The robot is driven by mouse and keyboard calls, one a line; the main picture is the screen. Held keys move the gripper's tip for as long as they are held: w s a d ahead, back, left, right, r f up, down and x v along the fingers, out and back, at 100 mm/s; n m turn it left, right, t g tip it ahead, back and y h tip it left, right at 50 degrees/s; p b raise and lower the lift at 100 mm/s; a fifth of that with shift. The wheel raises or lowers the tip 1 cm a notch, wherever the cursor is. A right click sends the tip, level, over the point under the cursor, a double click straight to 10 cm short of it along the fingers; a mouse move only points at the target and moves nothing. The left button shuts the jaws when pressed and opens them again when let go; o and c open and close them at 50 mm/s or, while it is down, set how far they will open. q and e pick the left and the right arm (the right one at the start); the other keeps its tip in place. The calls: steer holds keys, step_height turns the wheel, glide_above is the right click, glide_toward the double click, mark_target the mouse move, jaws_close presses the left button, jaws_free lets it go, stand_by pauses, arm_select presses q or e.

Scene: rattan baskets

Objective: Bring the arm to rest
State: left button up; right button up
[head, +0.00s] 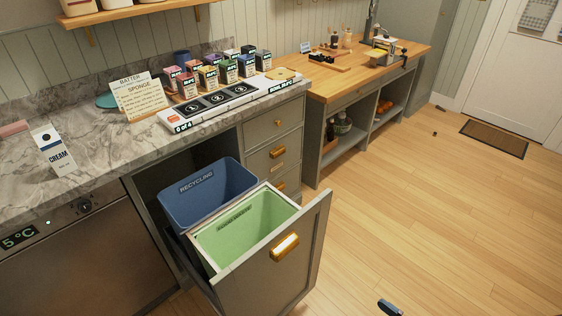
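No arm is seen touching the counter, the bins or the drawer.
The bin drawer (285,270) is pulled out, with a blue recycling bin (205,190) and a green bin (240,232). The marble counter (90,140) holds a cream carton (52,150), a recipe card (138,96) and several small boxes. The wooden floor (440,220) at right is mostly clear.

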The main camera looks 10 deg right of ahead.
steer(key=shift+w+a+r+m+g+h, duration=0.2)
steer(key=shift+w+r+m+g+h, duration=0.55)
steer(key=shift+h, duration=0.6)
steer(key=shift+w+a+r+m+g+h, duration=0.15)
steer(key=shift+w+r+m+g+h, duration=0.3)
steer(key=shift+m+h, duration=0.7)
steer(key=shift+w+a+r+m+g+h, duration=0.2)
steer(key=shift+w+r+m+g+h, duration=0.4)
steer(key=shift+h, duration=0.9)
